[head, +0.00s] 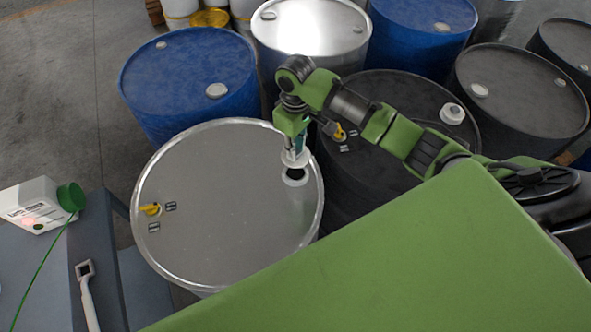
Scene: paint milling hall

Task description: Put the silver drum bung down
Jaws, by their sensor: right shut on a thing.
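The silver drum (215,240) stands upright in the middle, with a dark round bung hole (294,176) near the right side of its lid. My right gripper (295,150) points down just above that hole. It is shut on the silver drum bung (297,160), a pale round disc. The bung looks slightly above the hole, apart from the lid, but the exact gap is hard to tell. My left gripper is not in view.
A black drum (400,95) stands close behind my right arm, a blue drum (185,70) at back left. A white canister (32,207) and a wrench (87,295) lie at the left.

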